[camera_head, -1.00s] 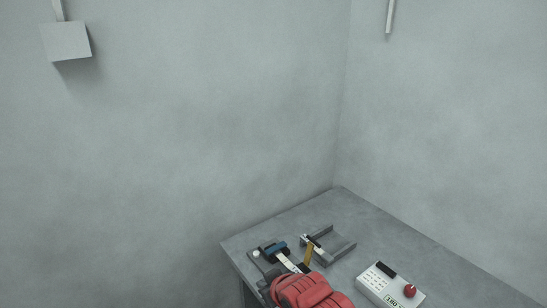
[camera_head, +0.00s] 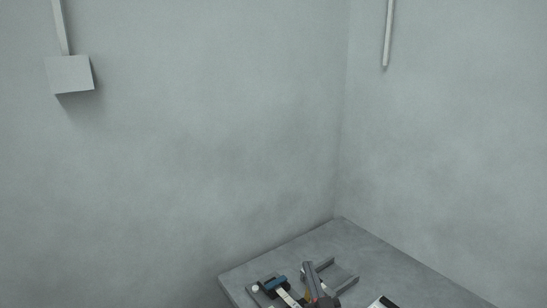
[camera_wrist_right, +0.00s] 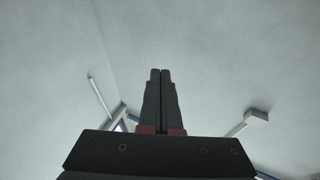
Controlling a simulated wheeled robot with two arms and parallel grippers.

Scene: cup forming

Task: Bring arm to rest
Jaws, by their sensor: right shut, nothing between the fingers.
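My right gripper (camera_head: 309,266) shows at the bottom of the head view, in front of a grey channel-shaped fixture (camera_head: 340,281) on the table. Its dark fingers point up and a little red shows below them. In the right wrist view its two fingers (camera_wrist_right: 160,72) lie side by side, shut, with nothing held between them. My left gripper and arm are in neither view.
The grey table (camera_head: 345,232) stands in the room corner. A white control box (camera_head: 384,302) is cut off at the bottom edge. A square box (camera_head: 70,74) and a rod (camera_head: 388,35) hang above.

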